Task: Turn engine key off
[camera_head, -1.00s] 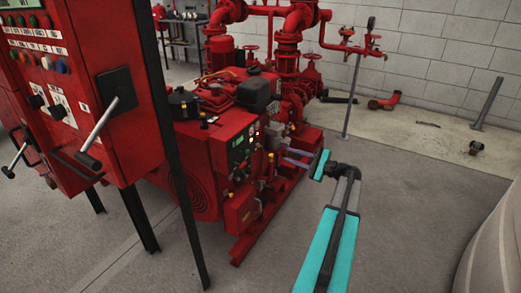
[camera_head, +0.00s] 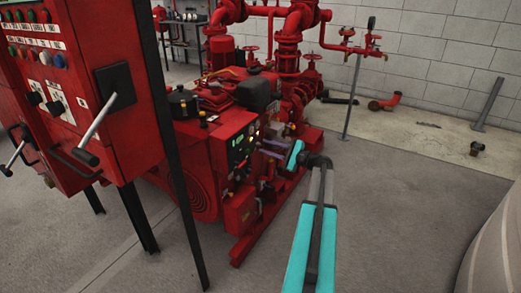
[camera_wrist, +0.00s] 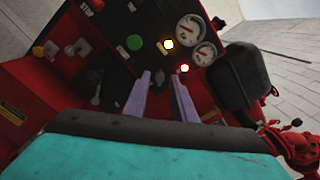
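The engine's dark control panel (camera_head: 240,150) is on the front of the red engine unit, and it fills the upper part of the wrist view (camera_wrist: 112,62). A small pale grey switch-like part (camera_wrist: 80,47) is at its left in the wrist view. A dark lever-like part (camera_wrist: 95,88) is just left of my fingers. I cannot tell which of these is the engine key. My gripper (camera_wrist: 161,76) has two purple fingers, apart with nothing between them, pointing at the panel. In the head view my gripper (camera_head: 268,147) is close to the panel's right side; contact cannot be told.
The panel carries a green button (camera_wrist: 134,42), two white gauges (camera_wrist: 196,40) and two lit lamps. A black rounded part (camera_wrist: 240,78) sticks out at right. A red cabinet with lever handles (camera_head: 75,90) stands at left. Floor to the right (camera_head: 400,190) is clear.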

